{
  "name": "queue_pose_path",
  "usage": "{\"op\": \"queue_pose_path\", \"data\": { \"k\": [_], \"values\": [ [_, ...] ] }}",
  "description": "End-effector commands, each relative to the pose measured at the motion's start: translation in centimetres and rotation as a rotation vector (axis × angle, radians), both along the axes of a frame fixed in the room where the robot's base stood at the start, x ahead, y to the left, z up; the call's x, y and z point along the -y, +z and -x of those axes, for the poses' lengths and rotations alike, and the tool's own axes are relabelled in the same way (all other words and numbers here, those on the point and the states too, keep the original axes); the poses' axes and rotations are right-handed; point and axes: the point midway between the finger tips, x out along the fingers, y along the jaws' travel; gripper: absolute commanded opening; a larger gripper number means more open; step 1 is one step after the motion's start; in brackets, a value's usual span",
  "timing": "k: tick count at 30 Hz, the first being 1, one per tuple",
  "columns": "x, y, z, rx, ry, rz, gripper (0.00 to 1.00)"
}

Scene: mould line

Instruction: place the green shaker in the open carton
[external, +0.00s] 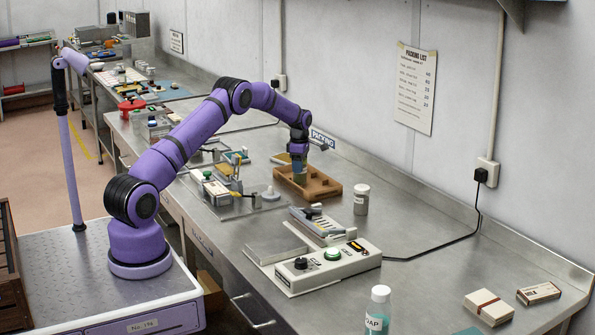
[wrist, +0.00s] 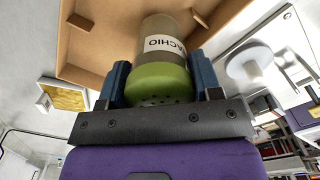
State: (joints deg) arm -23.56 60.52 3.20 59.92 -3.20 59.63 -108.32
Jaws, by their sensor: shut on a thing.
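The green shaker (wrist: 160,75) has a green perforated cap and a white label ending in "ACHIO". My gripper (wrist: 162,84) is shut on it, with one blue finger on each side of the cap. In the external view my gripper (external: 299,147) points down and the shaker (external: 299,170) hangs upright below it. The open carton (external: 325,190) is a low brown box on the steel bench, and its inside also shows in the wrist view (wrist: 90,50). The shaker's lower end is over or within the carton; I cannot tell whether it touches the floor.
A control box (external: 310,272) with a green button and a soap bottle (external: 377,312) are nearer the camera. A fixture with a white knob (external: 270,194) stands left of the carton. Bench space behind the jar is clear.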

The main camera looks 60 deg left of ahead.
Motion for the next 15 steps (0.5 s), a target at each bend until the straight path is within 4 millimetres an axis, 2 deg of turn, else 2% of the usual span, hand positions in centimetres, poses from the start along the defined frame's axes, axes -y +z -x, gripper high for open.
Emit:
{"op": "queue_pose_path", "data": {
  "k": [3, 14, 15],
  "values": [
    [-0.01, -1.18, 0.01, 0.000, 0.000, 0.000, 0.32],
    [0.02, -1.49, -0.01, 0.000, -0.001, 0.000, 0.32],
    [0.02, -1.44, -0.01, 0.000, -0.001, 0.000, 0.68]
  ]
}}
